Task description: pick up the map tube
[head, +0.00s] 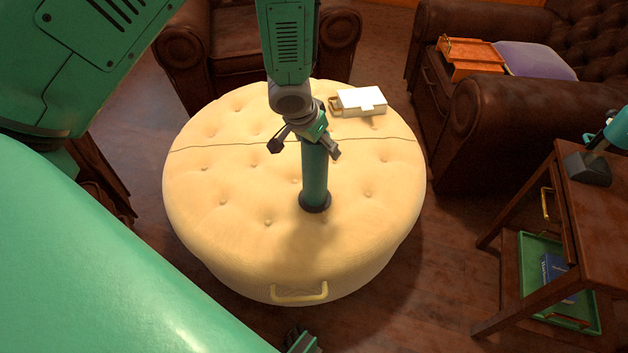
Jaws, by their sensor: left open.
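The map tube (315,178) is a dark green cylinder with a dark end at its foot. It stands upright on the round cream tufted ottoman (230,235), near the middle. My left gripper (303,147) is over the tube's upper end, with its dark fingers spread. One finger is out to the left of the tube, and the other overlaps its upper right side in the picture. The gripper hides the tube's top. I cannot tell whether a finger touches it. My right gripper does not show clearly.
A white box (361,101) lies at the ottoman's back right. A brown armchair (230,60) is behind, and a leather sofa (520,125) with orange trays (470,52) is at right. A wooden side table (598,190) holds a lamp and a green tray (531,283). The ottoman's front is clear.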

